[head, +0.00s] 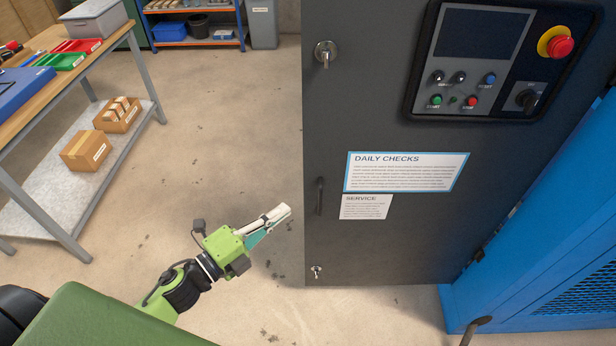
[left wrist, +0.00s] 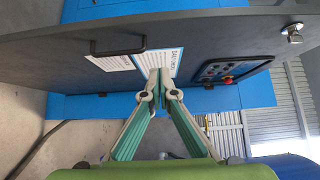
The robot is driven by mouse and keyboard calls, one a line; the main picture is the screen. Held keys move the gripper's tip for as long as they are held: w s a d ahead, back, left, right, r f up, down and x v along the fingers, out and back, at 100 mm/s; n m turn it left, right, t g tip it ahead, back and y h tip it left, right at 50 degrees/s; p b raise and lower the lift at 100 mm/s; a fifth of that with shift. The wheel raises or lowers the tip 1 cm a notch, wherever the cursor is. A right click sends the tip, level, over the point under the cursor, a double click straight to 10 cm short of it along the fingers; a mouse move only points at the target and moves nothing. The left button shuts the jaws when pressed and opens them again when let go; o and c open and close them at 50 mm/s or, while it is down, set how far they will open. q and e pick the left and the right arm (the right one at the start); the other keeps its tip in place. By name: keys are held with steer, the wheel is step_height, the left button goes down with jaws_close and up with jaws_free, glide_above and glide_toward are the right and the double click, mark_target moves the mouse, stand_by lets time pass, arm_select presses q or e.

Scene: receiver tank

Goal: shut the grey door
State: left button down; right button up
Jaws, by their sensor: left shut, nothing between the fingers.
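The grey door (head: 400,235) is a tall dark panel on the right of the head view. It stands swung out from the blue cabinet (head: 540,220), with its hinge side at the right and its free edge at the left. It carries a dark bar handle (head: 319,196), two paper labels and a control panel. My left gripper (head: 286,211) is shut and empty, left of the door's free edge near handle height. In the left wrist view, its closed fingertips (left wrist: 160,78) point at the door (left wrist: 55,65); contact cannot be told. My right gripper is out of view.
The control panel (head: 495,60) has a red stop knob. A lock (head: 326,53) projects from the door's upper left. A workbench (head: 125,35) with trays and boxes stands at the left. The floor (head: 225,130) between bench and door is clear.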

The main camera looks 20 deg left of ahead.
arm_select(q)
steer(key=p, duration=0.2)
glide_toward(319, 170)
steer(key=d, duration=0.4)
steer(key=w, duration=0.4)
steer(key=shift+w+a+p, duration=0.15)
steer(key=shift+a+p, duration=0.15)
steer(key=shift+p, duration=0.1)
steer(key=shift+w+a, duration=0.2)
steer(key=shift+w, duration=0.3)
